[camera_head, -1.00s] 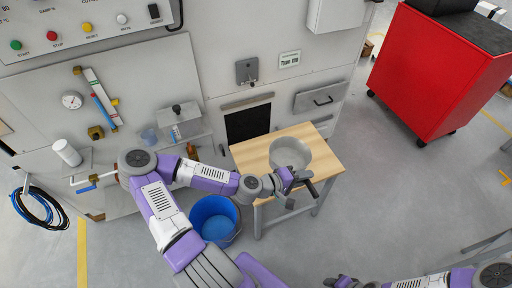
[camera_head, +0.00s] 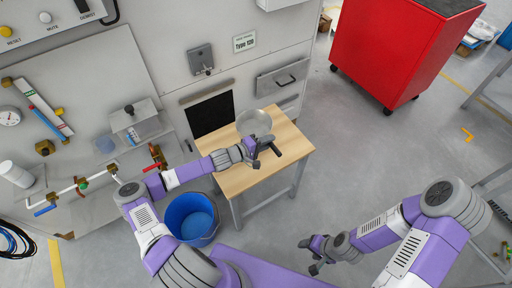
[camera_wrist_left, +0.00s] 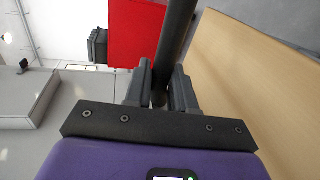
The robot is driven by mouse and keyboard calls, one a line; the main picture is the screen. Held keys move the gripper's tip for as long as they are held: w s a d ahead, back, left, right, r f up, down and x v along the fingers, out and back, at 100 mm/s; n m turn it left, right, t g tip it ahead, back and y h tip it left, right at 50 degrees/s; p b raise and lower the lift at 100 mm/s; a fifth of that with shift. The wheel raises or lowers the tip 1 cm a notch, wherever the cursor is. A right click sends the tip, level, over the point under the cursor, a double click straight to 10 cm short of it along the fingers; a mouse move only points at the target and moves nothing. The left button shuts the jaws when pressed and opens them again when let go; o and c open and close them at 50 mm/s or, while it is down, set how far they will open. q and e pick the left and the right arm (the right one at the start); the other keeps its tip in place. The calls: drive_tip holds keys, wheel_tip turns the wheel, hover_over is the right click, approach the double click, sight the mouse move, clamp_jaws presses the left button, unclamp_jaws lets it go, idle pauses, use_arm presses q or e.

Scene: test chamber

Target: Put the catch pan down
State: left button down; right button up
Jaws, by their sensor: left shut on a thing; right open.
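The catch pan (camera_head: 254,122) is a round light-grey pan with a dark handle. In the head view it is at the back edge of the wooden table (camera_head: 236,178). I cannot tell whether its base touches the tabletop. My left gripper (camera_head: 256,150) is on the near side of the pan, over the table, and shut on the handle. In the left wrist view the jaws (camera_wrist_left: 160,88) close around a dark bar, the handle; the pan body is not seen there. My right gripper (camera_head: 318,256) is open and empty over the floor, away from the table.
A blue bucket (camera_head: 190,219) stands on the floor left of the table. The machine wall with a dark opening (camera_head: 210,115) is behind the table. A red cabinet (camera_head: 395,50) stands at the back right. The front of the tabletop is bare.

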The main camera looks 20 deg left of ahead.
use_arm(q)
wheel_tip(320, 180, down, 10)
drive_tip(key=b, duration=0.4)
drive_tip(key=shift+w, duration=0.1)
drive_tip(key=shift+r, duration=0.1)
drive_tip(key=c, duration=0.9)
unclamp_jaws()
drive_tip(key=shift+c, duration=0.2)
